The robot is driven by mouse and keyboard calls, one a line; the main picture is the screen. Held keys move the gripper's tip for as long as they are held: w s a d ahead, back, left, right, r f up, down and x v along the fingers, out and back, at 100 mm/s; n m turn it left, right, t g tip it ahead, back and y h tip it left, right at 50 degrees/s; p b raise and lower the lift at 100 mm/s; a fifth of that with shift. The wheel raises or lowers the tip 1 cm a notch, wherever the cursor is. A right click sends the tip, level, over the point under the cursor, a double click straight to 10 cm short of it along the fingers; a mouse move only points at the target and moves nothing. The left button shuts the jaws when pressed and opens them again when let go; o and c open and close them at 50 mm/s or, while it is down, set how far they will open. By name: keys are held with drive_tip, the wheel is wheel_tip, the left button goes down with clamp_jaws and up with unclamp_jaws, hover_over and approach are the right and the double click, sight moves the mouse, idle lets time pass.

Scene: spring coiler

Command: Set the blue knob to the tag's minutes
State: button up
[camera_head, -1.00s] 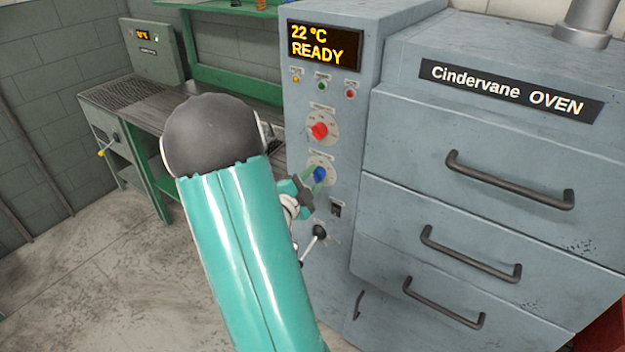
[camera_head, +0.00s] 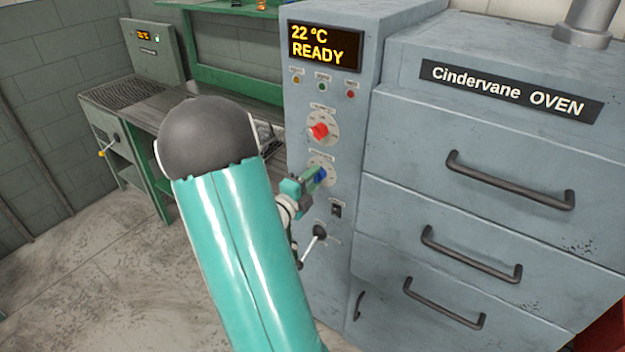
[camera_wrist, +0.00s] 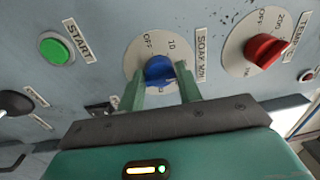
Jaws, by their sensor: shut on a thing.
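The blue knob (camera_wrist: 159,71) sits on a pale dial marked OFF and 10, beside a label (camera_wrist: 201,54) that appears to read SOAK MIN. It also shows in the head view (camera_head: 320,174), below the red knob. My gripper (camera_wrist: 160,88) has its two green fingers on either side of the blue knob and is shut on it. In the head view my gripper (camera_head: 312,182) reaches the panel from the left. The fingers hide part of the dial, and I cannot read the exact setting. No tag can be made out in these views.
The red temperature knob (camera_wrist: 265,50) is close to the right in the wrist view, and the green START button (camera_wrist: 55,48) is to the left. A black-knobbed lever (camera_head: 319,232) sticks out below. The display (camera_head: 322,45) reads 22 °C READY. Oven drawers (camera_head: 480,215) are at right.

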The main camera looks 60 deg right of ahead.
drive_tip(key=shift+s+d+f, duration=0.1)
drive_tip(key=o, duration=0.9)
drive_tip(key=shift+o, duration=0.2)
drive_tip(key=w+a, duration=0.2)
drive_tip(key=a, duration=1.1)
drive_tip(key=shift+w+a+f, duration=0.25)
drive_tip(key=shift+a+f, duration=0.1)
drive_tip(key=shift+f, duration=0.1)
